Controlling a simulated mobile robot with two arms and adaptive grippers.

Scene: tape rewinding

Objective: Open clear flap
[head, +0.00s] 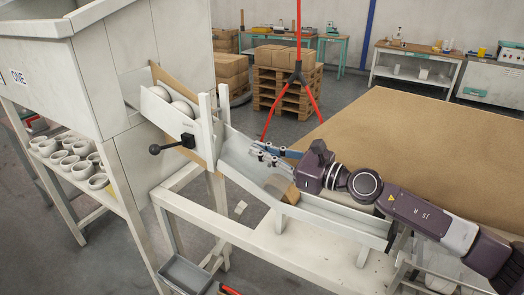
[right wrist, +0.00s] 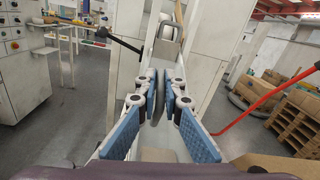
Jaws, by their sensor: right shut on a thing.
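My right gripper (head: 262,154) reaches in from the right over the sloping white chute (head: 342,221). In the right wrist view its blue-padded fingers (right wrist: 158,84) are closed together at the tips. A thin greyish panel (right wrist: 155,103) stands edge-on between them; it looks like the clear flap, gripped at its edge. Its full outline is hard to make out, and in the head view the gripper hides it. Two round pale rolls (head: 172,100) sit in the upper feed of the machine. My left gripper is out of view.
A black-knobbed lever (head: 170,146) sticks out left of the chute. A large brown tabletop (head: 420,135) lies to the right.

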